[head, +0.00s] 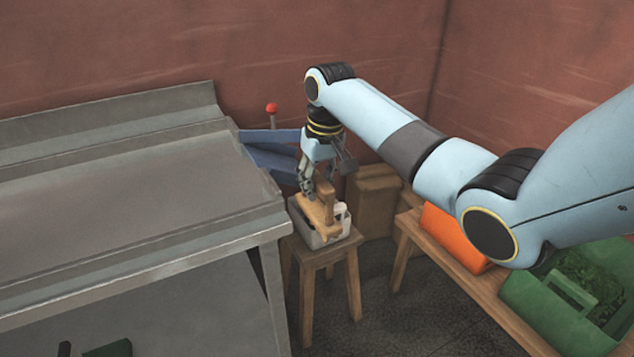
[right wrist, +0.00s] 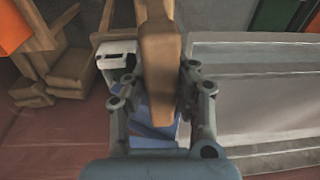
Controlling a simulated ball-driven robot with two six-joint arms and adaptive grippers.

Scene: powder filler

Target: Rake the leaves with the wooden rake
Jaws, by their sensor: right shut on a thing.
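My right gripper (head: 316,190) is shut on the wooden rake (head: 319,214), a light brown tool with an upright piece. The rake is at the top of a small white bin (head: 325,240) on a wooden stool; I cannot tell whether it touches the bin. In the right wrist view, the rake's brown handle (right wrist: 160,60) runs between the two fingers, with the white bin (right wrist: 113,49) behind it. Green leaves (head: 580,275) lie in a green crate (head: 525,288) at the lower right, partly hidden by my right arm. My left gripper is not in view.
A grey metal table (head: 130,190) fills the left, its edge close to the stool (head: 318,259). An orange bin (head: 443,237) stands beside the green crate on a wooden bench (head: 480,288). Brown sacks (head: 375,200), blue metal parts (head: 268,150) and the wall are behind.

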